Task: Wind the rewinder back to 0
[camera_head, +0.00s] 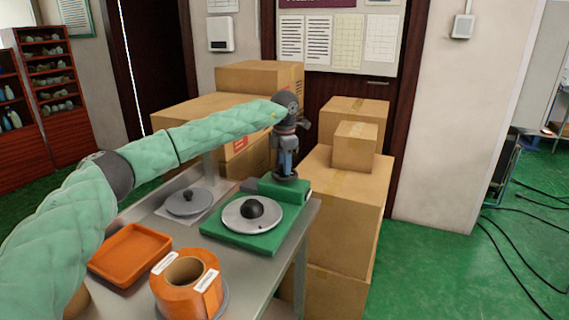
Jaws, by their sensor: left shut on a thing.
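A green device, which looks like the rewinder, stands on the grey metal table (262,267). It has a flat green base (213,238), a light grey disc (236,223) with a black round knob (252,208), and a raised green block (298,190) at its back right. My left gripper (286,172) points down over this block. It is shut on a small dark round part (284,177) on top of the block, mostly hidden by the fingers. No scale or number reading is legible. My right gripper is out of view.
An orange tray (130,253) and an orange roll (187,284) with white labels are at the table's front left. A grey lidded disc (188,201) sits left of the green device. Cardboard boxes (341,203) stand behind and right of the table.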

